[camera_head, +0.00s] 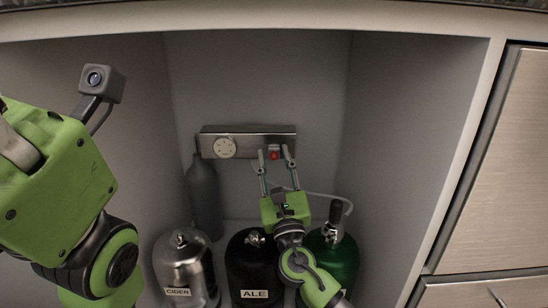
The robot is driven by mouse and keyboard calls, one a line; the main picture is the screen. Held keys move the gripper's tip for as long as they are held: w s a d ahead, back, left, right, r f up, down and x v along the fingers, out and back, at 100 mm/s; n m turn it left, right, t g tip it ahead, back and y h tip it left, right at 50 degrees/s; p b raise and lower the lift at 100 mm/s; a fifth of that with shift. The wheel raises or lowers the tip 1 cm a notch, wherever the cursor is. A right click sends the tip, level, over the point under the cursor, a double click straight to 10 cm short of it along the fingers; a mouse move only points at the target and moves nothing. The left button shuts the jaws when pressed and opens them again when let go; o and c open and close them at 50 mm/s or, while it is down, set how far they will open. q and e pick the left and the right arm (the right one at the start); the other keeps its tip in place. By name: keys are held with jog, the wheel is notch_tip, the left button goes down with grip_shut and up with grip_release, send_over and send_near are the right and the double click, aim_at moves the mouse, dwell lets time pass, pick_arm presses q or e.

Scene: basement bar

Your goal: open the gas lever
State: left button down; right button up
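A metal panel (248,135) is fixed to the back wall of the cabinet, with a round pale dial (225,148) on its left part. A small red part (275,155) sits low on the panel's right half; I cannot tell whether it is the gas lever. My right gripper (274,151) is open in front of the panel, one finger on each side of the red part. I cannot tell if the fingers touch it. My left arm is at the left of the picture, but its gripper does not show.
A dark grey bottle (204,195) stands at the back left. Cabinet walls enclose both sides; metal drawers (505,170) are at the right.

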jog(key=v, duration=1.1)
jog(key=shift+s+f, duration=0.1)
jog(key=shift+s, duration=0.05)
